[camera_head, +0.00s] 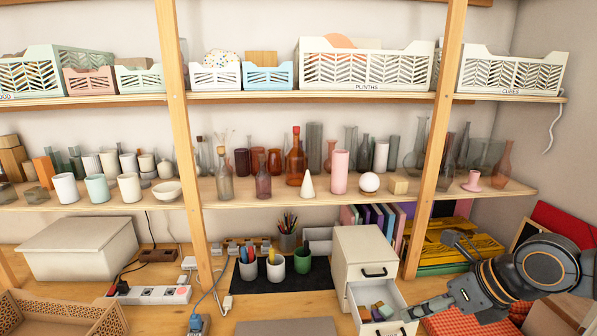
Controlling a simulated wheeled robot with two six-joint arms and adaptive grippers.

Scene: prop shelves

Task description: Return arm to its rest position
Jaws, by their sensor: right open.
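My right gripper (427,275) comes in from the right edge and points left. Its two fingers are spread wide, with nothing seen between them. The lower finger reaches over the right side of an open drawer (403,296) in a small white cabinet (364,256). I cannot tell whether it touches the drawer. Small coloured blocks (381,311) lie in the drawer. The upper finger is in front of a stack of yellow things (462,243). My left gripper is not in view.
A middle shelf (260,198) holds many glass bottles, cups and vases. Crates (365,70) stand on the upper shelf. A wooden post (436,140) rises near my right gripper. On the desk are pen cups (276,267), a white box (80,247) and a power strip (150,294).

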